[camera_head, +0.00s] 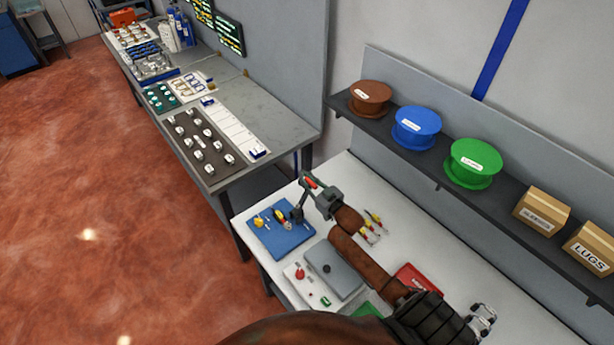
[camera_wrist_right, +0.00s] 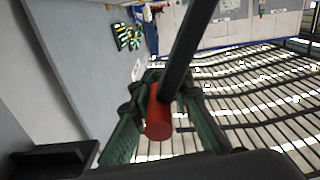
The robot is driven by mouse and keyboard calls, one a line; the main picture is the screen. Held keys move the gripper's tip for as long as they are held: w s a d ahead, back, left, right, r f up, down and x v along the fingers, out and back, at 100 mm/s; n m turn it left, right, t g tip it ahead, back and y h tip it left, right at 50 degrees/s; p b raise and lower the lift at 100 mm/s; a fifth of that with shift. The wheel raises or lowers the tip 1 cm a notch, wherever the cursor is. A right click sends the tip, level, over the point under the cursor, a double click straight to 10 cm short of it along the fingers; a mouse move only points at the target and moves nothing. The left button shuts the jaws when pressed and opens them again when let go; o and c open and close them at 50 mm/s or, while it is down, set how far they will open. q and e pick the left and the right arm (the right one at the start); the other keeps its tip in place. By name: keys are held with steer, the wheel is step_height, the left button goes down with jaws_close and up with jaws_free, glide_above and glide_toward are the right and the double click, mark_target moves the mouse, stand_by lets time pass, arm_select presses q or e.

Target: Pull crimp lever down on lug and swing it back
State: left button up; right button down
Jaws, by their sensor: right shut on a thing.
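My right gripper (camera_head: 317,190) reaches over the white table and is shut on the red grip of the crimp lever (camera_head: 311,183). In the right wrist view the red grip (camera_wrist_right: 159,120) sits between the dark green fingers of the gripper (camera_wrist_right: 161,98), and the lever's black rod (camera_wrist_right: 187,45) runs up out of it. In the head view the dark crimp tool (camera_head: 297,214) stands at the right edge of the blue mat (camera_head: 283,243), below the gripper. The lug in the tool is too small to make out.
A shelf (camera_head: 420,176) with spools and boxes runs along the wall. A grey bench (camera_head: 285,122) stands beyond.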

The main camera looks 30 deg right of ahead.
steer(key=a+r+n+p, duration=0.1)
steer(key=a+n, duration=0.4)
steer(key=a, duration=0.3)
steer(key=shift+s+r+n, duration=0.3)
steer(key=shift+s+n, duration=0.1)
steer(key=shift+s, duration=0.05)
steer(key=shift+d, duration=0.1)
steer(key=c, duration=2)
jaws_free()
steer(key=shift+r, duration=0.1)
steer(key=shift+o, duration=0.6)
steer(key=s, duration=1.2)
steer(key=shift+d, duration=0.45)
